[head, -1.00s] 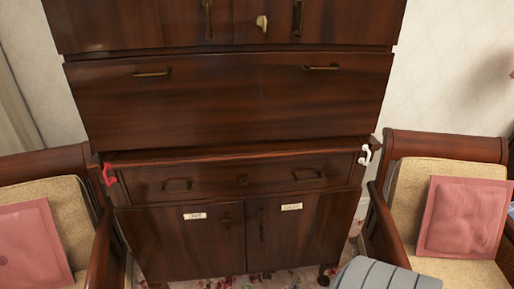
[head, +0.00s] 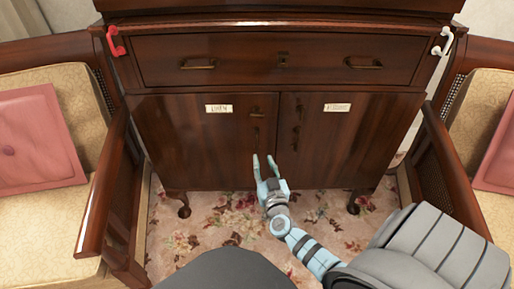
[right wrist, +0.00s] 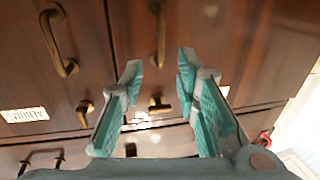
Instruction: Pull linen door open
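A dark wood cabinet has two lower doors, both looking shut. The left door (head: 190,145) carries a small white label (head: 219,109), blurred but seemingly reading linen. Its brass handle (head: 257,138) is near the inner edge, below a small brass key or knob (head: 257,112). My right gripper (head: 264,160) is open and empty in front of this door, just below the handle in the picture. In the right wrist view, which looks upside down, the handle (right wrist: 157,35) appears beyond the open fingers, apart from them. My left gripper is out of view.
The right door (head: 350,145) has its own label (head: 337,107) and handle (head: 296,138). Chairs with pink cushions flank the cabinet, their wooden arms (head: 104,190) (head: 447,170) close to its sides. Flowered carpet (head: 200,225) lies in front. A drawer (head: 275,60) sits above the doors.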

